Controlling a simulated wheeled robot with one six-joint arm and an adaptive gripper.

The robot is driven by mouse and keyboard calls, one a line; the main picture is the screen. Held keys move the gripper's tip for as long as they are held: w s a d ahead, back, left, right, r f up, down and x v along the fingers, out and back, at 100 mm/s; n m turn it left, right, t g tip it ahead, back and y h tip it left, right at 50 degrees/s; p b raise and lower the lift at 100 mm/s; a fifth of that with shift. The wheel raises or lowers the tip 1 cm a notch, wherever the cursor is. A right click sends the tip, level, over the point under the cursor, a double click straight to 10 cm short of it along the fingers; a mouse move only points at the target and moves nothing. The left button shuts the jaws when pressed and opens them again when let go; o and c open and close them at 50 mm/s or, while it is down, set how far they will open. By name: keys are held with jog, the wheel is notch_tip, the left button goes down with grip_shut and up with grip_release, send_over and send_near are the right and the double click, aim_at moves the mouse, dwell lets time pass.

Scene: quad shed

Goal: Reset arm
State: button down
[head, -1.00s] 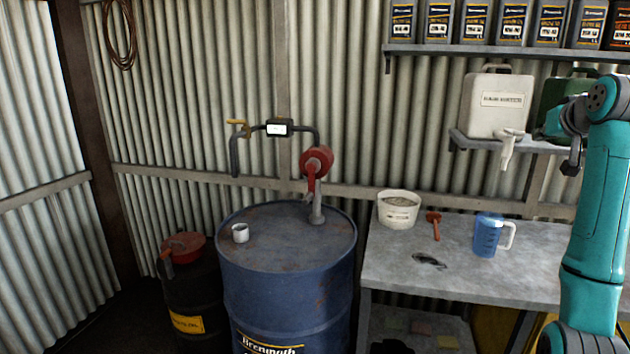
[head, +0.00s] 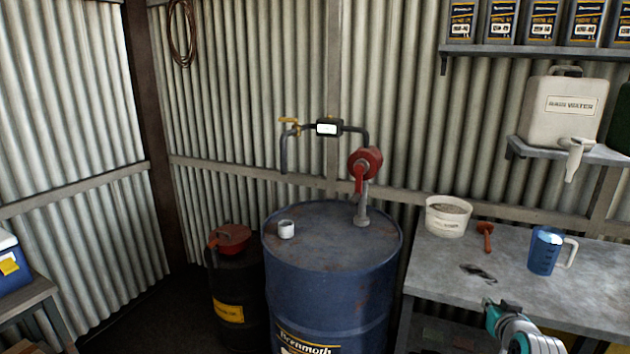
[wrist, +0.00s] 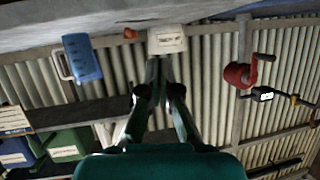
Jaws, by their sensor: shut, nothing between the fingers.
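My gripper (wrist: 160,64) shows in the wrist view, with its two dark fingers together at the tips and nothing held. The wrist picture is upside down, and the fingertips overlap the lower part of a white tub (wrist: 167,41). I cannot tell the distance between them. In the head view a teal and grey part of my arm (head: 520,335) shows at the bottom right, in front of the grey bench (head: 430,275). The rest of the arm is out of that view.
The bench holds a white tub (head: 448,216), a red-orange tool (head: 486,236) and a blue jug (head: 545,250). A rain-water container (head: 563,110) sits on a shelf.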

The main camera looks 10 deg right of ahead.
jog(key=s+a+f+n+t+y, duration=0.1)
jog(key=s+a+f+n+y, duration=0.1)
jog(key=s+a+f, duration=1.8)
jog(key=s+a+r+n+y, duration=0.1)
jog(key=s+a, duration=0.3)
jog(key=s, duration=0.5)
jog(key=s+a+r, duration=0.1)
jog(key=s+a, duration=0.3)
jog(key=s, duration=0.5)
jog(key=s+a+r+n+y, duration=0.1)
jog(key=s+r, duration=0.3)
jog(key=s, duration=0.2)
jog(key=s+a+r+n+t+y, duration=0.1)
jog(key=s+a+r, duration=0.1)
jog(key=s+r, duration=0.2)
jog(key=s, duration=0.3)
